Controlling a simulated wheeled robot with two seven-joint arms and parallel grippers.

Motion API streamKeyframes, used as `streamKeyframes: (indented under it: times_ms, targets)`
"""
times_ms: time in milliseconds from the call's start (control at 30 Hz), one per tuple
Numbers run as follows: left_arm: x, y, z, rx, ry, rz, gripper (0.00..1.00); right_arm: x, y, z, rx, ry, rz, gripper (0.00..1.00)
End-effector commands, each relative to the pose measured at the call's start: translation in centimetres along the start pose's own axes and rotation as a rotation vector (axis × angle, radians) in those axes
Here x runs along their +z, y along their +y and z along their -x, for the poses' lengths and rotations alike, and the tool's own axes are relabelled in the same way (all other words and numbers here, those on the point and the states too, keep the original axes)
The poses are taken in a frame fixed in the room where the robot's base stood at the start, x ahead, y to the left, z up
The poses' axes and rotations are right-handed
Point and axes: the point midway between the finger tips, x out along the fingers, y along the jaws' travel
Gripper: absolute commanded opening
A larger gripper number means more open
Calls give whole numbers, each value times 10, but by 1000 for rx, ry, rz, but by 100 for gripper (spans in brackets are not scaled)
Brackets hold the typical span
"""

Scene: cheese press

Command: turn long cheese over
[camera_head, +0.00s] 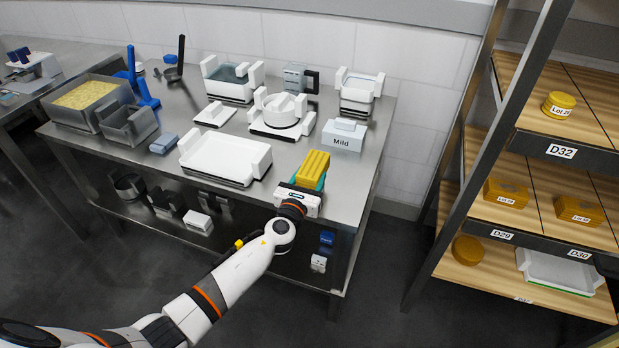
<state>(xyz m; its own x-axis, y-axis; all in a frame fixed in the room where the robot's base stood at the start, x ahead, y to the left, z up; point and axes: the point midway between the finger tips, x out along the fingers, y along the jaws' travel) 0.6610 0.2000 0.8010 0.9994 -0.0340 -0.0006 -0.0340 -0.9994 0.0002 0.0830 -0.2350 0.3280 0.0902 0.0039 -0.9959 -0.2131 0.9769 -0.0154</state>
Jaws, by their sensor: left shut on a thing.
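A long yellow cheese (313,167) with a ridged top is at the front right of the steel table. My left gripper (308,182) reaches in from the front and is shut on it, with teal finger parts along its sides. I cannot tell whether the cheese rests on the table or is held just above it. My right gripper is not in view.
A white tray (212,172) lies left of the cheese, and a white box labelled Mild (343,139) stands behind it. A round white mould (277,126) and other white moulds stand farther back. A wooden shelf rack (515,212) with labelled cheeses is at the right.

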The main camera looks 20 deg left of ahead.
Motion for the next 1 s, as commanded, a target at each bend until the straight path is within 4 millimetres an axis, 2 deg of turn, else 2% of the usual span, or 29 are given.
streamKeyframes:
  times_ms: [233,267,400,700,1000]
  targets:
    - [2,0,0,0,3,0,25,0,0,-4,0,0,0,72]
    - [1,0,0,0,3,0,57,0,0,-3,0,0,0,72]
    - [2,0,0,0,2,0,78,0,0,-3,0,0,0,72]
    - [4,0,2,0,-2,0,78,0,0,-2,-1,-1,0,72]
    - [2,0,24,0,-2,-1,78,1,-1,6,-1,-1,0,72]
